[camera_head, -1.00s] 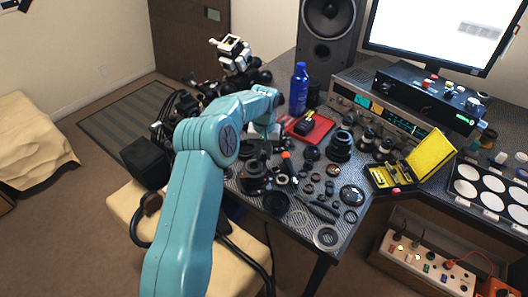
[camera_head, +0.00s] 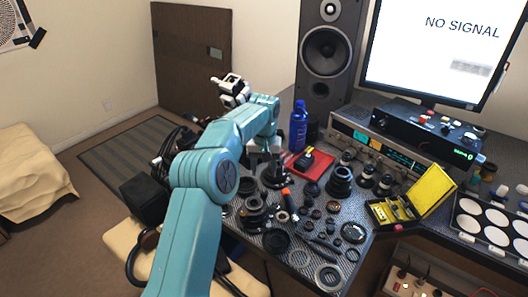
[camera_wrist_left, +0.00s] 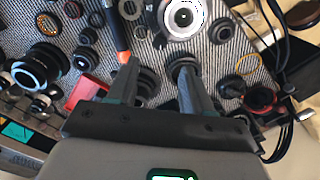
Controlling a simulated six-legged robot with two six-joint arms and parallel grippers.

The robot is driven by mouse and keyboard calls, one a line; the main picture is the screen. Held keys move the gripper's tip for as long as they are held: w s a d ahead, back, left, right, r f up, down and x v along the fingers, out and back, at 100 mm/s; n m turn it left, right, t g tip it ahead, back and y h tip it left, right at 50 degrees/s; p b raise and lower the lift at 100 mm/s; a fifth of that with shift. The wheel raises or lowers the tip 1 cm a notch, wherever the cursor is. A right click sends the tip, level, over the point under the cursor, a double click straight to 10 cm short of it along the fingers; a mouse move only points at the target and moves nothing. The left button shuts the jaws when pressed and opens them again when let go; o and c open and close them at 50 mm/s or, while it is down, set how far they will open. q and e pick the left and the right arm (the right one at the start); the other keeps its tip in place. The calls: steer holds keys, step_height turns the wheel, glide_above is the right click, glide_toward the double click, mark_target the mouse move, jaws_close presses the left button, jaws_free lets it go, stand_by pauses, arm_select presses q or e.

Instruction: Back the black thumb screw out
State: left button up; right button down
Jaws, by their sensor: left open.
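My left gripper (camera_head: 266,172) points down over the lens parts on the workbench in the head view. In the left wrist view its two grey fingers (camera_wrist_left: 157,72) are spread apart with nothing held between them. I cannot single out the black thumb screw among the many small dark parts. A lens part with a bright ring (camera_wrist_left: 182,18) lies beyond the fingertips. Dark round parts show beside and between the fingers, partly hidden by them. My right gripper is not in view.
An orange-handled tool (camera_head: 286,196) lies close to the gripper. A red tray (camera_head: 322,160), a blue bottle (camera_head: 299,127) and an open yellow case (camera_head: 432,178) stand around the parts. A speaker (camera_head: 329,48) and a monitor (camera_head: 440,45) are behind. The bench (camera_head: 352,268) is crowded.

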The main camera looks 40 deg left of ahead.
arm_select(q)
step_height(320, 180, up, 7)
steer(key=p, duration=0.2)
glide_above(265, 192)
steer(key=shift+s, duration=0.2)
step_height(265, 192, down, 16)
steer(key=m+p, duration=0.2)
steer(key=m, duration=1.2)
steer(key=shift+w+f+p, duration=0.1)
steer(key=shift+w+p, duration=0.05)
steer(key=shift+p, duration=0.25)
steer(key=shift+c, duration=0.3)
